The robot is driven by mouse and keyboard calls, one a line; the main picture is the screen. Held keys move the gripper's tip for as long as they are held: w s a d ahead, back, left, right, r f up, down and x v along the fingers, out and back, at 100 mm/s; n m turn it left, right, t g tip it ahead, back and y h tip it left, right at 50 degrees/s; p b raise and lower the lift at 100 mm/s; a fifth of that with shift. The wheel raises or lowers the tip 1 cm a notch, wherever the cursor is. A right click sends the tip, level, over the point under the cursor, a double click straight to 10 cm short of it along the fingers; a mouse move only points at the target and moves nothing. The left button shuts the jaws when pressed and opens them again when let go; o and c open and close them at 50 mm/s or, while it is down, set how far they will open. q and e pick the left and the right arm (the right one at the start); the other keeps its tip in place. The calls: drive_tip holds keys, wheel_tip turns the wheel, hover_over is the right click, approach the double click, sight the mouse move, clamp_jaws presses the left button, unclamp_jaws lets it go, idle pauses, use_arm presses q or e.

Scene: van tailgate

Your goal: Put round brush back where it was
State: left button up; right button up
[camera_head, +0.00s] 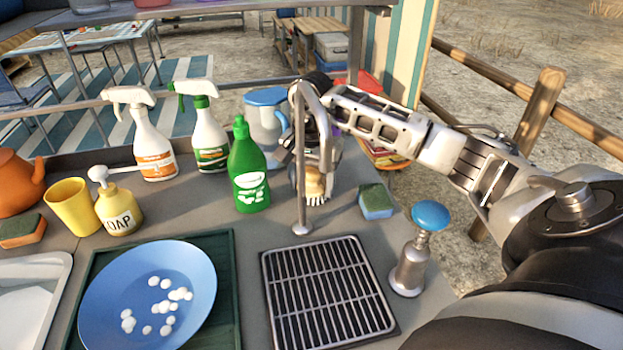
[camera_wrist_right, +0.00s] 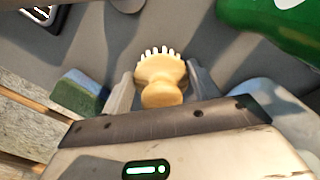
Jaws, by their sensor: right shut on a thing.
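The round brush (camera_head: 314,187) has a pale wooden body and white bristles. It is behind the tap at the back of the counter, bristles pointing down. My right gripper (camera_head: 303,165) comes in from the right and is shut on the brush, partly hidden by the tap. In the right wrist view the brush (camera_wrist_right: 160,78) sits between the two fingers of my right gripper (camera_wrist_right: 160,85). I cannot tell whether the bristles touch the counter. My left gripper is not in view.
The metal tap (camera_head: 301,150) stands just in front of the brush. A green bottle (camera_head: 247,175) is left of it, a blue jug (camera_head: 265,120) behind. A green-blue sponge (camera_head: 375,201) lies to the right. A drain grid (camera_head: 325,290) and a blue plate (camera_head: 110,300) are in front.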

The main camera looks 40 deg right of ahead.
sight(311, 170)
drive_tip(key=o, duration=0.9)
drive_tip(key=shift+f, duration=0.1)
drive_tip(key=shift+o, duration=0.2)
drive_tip(key=shift+r, duration=0.3)
wheel_tip(311, 170, up, 12)
drive_tip(key=shift+a+f, duration=0.1)
drive_tip(key=shift+f, duration=0.05)
